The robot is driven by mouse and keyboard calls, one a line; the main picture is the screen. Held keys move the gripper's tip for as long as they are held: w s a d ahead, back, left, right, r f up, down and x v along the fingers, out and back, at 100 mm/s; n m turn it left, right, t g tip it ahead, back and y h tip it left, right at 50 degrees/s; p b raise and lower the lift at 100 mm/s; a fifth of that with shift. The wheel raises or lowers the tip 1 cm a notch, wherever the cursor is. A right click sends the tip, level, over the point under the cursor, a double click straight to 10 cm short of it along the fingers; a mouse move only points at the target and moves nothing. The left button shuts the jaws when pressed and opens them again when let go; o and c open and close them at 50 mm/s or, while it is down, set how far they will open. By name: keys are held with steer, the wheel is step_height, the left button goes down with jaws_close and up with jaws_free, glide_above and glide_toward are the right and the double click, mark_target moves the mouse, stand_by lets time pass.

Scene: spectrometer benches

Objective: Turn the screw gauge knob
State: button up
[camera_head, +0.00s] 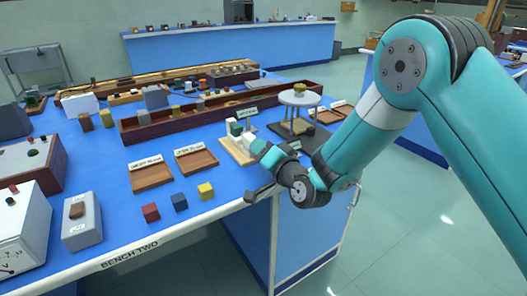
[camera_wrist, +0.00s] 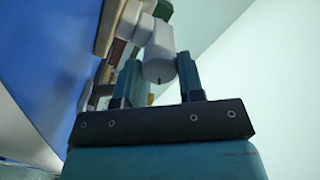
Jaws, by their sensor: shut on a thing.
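The screw gauge stands on a pale wooden base (camera_head: 237,156) near the bench's right edge, with white and dark green parts upright on it. In the wrist view its knob (camera_wrist: 158,70), a pale grey cylinder with a small dark mark on its end, sits between the two teal fingers of my gripper (camera_wrist: 160,66). My gripper (camera_head: 258,150) is shut on the knob and reaches in from the bench's right side. In the head view the gripper and wrist hide the knob and part of the gauge.
On the bench (camera_head: 115,208), a small round-topped stand (camera_head: 300,98) is close behind my wrist. Two wooden trays (camera_head: 152,178) and red, blue and yellow cubes (camera_head: 205,191) lie to the left. Open floor (camera_head: 400,215) is to the right.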

steer(key=shift+w+d, duration=0.1)
steer(key=shift+d, duration=0.1)
steer(key=o, duration=0.9)
steer(key=shift+a, duration=0.1)
steer(key=shift+s+d+f+b, duration=0.15)
steer(key=shift+s+d+b, duration=0.1)
steer(key=shift+s+b, duration=0.15)
steer(key=shift+b+v, duration=7.75)
steer(key=shift+v, duration=0.55)
steer(key=shift+r, duration=0.2)
